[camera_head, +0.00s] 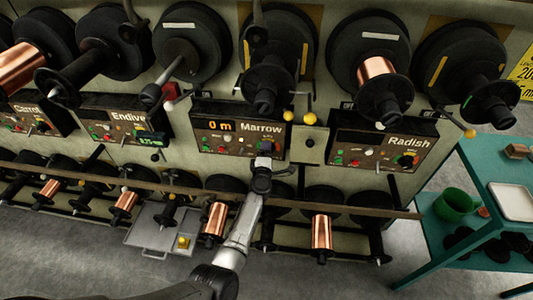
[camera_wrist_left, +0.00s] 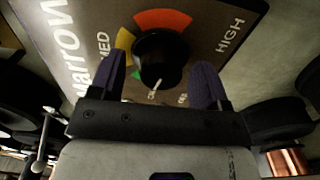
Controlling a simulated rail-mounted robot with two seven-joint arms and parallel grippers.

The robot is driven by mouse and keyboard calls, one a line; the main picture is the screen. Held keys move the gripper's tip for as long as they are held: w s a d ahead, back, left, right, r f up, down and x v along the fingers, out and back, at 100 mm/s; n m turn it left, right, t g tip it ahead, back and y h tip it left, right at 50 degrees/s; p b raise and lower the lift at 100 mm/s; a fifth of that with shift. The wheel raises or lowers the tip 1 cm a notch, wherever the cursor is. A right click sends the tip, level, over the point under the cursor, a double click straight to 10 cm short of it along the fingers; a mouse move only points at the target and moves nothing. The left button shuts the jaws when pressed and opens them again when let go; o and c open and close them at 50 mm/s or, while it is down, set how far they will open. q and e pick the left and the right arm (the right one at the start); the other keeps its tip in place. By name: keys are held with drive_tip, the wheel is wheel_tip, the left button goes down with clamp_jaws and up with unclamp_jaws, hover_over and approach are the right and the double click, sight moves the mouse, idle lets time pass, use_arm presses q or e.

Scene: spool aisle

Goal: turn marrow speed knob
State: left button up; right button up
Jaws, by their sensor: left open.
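The Marrow panel (camera_head: 225,145) is a dark box with a lit "0 m" display in the middle of the machine row. Its speed knob (camera_wrist_left: 163,50) is black and round, with red, yellow and green sectors around it and the word HIGH to the right in the left wrist view. A white pointer mark on it faces the bottom of that view. My left gripper (camera_head: 265,163) is at the panel's lower right and hides the knob in the head view. In the left wrist view its open purple fingers (camera_wrist_left: 163,75) stand on either side of the knob, with visible gaps.
The Endive panel (camera_head: 105,127) is to the left and the Radish panel (camera_head: 365,153) to the right. Large black spools hang above. A wooden rail (camera_head: 340,207) and copper spools (camera_head: 321,233) lie below. A teal table (camera_head: 478,165) stands at the right.

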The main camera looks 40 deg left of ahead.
use_arm(q)
drive_tip(key=shift+s, duration=0.1)
drive_tip(key=p+v, duration=0.6)
drive_tip(key=v, duration=0.7)
drive_tip(key=shift+s+d, duration=0.2)
drive_tip(key=shift+d, duration=0.05)
drive_tip(key=shift+f, duration=0.1)
